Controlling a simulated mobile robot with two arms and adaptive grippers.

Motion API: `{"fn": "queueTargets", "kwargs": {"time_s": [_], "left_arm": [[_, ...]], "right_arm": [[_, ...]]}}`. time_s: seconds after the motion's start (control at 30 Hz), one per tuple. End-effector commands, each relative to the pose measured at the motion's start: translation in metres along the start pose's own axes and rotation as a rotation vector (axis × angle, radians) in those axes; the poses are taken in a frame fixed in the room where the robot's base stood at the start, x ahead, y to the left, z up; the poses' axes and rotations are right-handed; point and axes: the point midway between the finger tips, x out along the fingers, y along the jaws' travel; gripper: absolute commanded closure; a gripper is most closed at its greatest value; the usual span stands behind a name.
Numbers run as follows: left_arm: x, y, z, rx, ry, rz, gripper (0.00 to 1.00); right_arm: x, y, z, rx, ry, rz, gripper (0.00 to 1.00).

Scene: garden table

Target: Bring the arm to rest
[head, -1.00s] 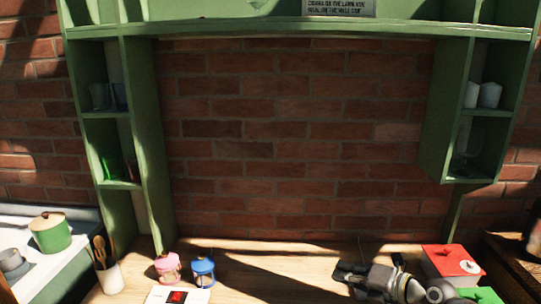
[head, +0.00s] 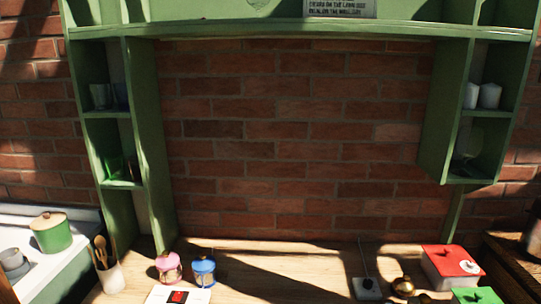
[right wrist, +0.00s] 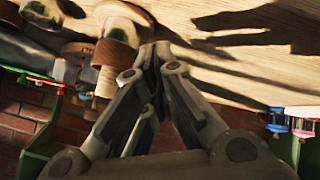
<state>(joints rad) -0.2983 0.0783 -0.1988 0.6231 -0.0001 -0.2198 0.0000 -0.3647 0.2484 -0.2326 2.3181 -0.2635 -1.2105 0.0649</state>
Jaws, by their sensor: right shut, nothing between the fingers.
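My right gripper (right wrist: 155,56) shows in the right wrist view only. Its fingers come together at the tips, and it is shut with nothing between them. The wooden table top (right wrist: 215,65) fills the upper part of that view, beyond the fingers. In the head view neither gripper shows, and the table (head: 290,270) has no arm over it. My left gripper is in no frame.
Pink (head: 168,267) and blue (head: 203,271) lanterns stand at the table's left, near a utensil cup (head: 110,278).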

Motion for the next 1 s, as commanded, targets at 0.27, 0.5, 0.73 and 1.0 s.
{"fn": "queueTargets", "kwargs": {"time_s": [0.27,0.5,0.73,1.0], "left_arm": [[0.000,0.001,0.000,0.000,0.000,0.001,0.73],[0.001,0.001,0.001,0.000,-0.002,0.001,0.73],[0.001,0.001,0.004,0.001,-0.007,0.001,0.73],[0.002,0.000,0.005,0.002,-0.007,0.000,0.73]], "right_arm": [[-0.053,-0.043,0.088,0.128,-0.320,-0.202,1.00],[-0.053,-0.068,0.126,0.155,-0.438,-0.281,1.00],[-0.008,-0.087,0.156,0.149,-0.460,-0.285,1.00],[0.060,-0.124,0.224,0.138,-0.500,-0.297,1.00]]}}
